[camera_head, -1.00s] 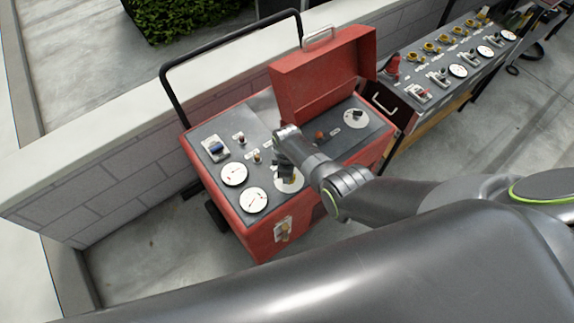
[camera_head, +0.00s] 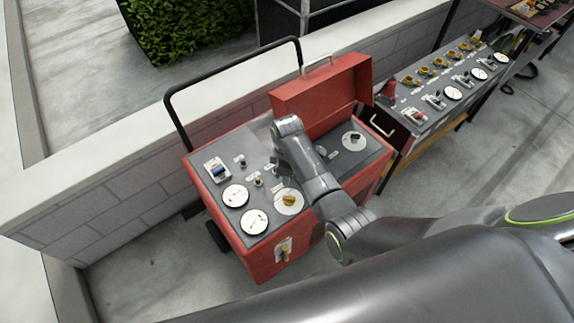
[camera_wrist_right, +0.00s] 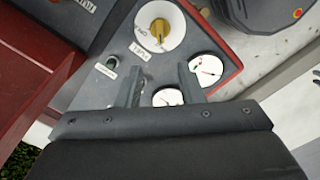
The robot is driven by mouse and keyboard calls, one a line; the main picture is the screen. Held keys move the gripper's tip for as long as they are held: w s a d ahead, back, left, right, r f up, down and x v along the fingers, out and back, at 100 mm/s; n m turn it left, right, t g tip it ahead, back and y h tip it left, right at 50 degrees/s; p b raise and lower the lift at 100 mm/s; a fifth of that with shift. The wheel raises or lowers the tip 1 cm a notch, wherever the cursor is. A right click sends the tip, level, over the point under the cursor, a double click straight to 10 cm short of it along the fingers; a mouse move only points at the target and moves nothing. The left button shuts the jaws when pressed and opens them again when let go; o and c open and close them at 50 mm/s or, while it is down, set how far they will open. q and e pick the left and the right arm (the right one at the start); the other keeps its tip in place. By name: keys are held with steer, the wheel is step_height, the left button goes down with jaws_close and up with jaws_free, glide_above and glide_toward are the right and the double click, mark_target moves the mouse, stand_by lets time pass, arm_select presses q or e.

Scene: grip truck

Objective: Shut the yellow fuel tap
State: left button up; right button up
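The yellow fuel tap (camera_head: 289,201) is a knob on a white round plate (camera_head: 280,209) on the red machine's grey top panel. In the right wrist view the tap (camera_wrist_right: 159,31) is near the top, beside a small label that seems to read FUEL. My right gripper (camera_wrist_right: 159,80) is open and empty, with its two fingers apart over the panel. The tap lies beyond the fingertips, apart from them. In the head view my right arm reaches over the panel and mostly hides this gripper. My left gripper is not in view.
Two white gauges (camera_head: 235,195) and a blue switch (camera_head: 217,171) sit left of the tap. The raised red lid (camera_head: 322,92) stands behind my right arm. A second panel with yellow knobs (camera_head: 437,62) is at the right. A low wall (camera_head: 110,205) runs behind.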

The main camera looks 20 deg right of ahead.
steer(key=shift+r, duration=1.5)
steer(key=s+d+f+m+t, duration=0.1)
steer(key=s+d+f+m, duration=0.1)
steer(key=s+d+m, duration=0.4)
steer(key=s+d+r+m+t+h, duration=0.1)
steer(key=s+d+r+m, duration=0.2)
steer(key=s, duration=0.5)
steer(key=s+d+r+m+t, duration=0.15)
steer(key=s+d+r, duration=0.25)
steer(key=s, duration=0.4)
steer(key=s+d+r+m+h, duration=0.1)
steer(key=s+d+r+m, duration=0.2)
steer(key=s, duration=0.5)
step_height(320, 180, down, 31)
steer(key=d+g+b, duration=0.1)
steer(key=b, duration=0.5)
steer(key=s+f+b, duration=0.2)
steer(key=s+f, duration=0.5)
steer(key=f, duration=0.3)
steer(key=s+a+f+g+y+b, duration=0.1)
steer(key=s+f+b, duration=0.1)
steer(key=s+f, duration=0.5)
step_height(320, 180, down, 3)
steer(key=shift+s+f, duration=0.15)
steer(key=shift+s, duration=0.25)
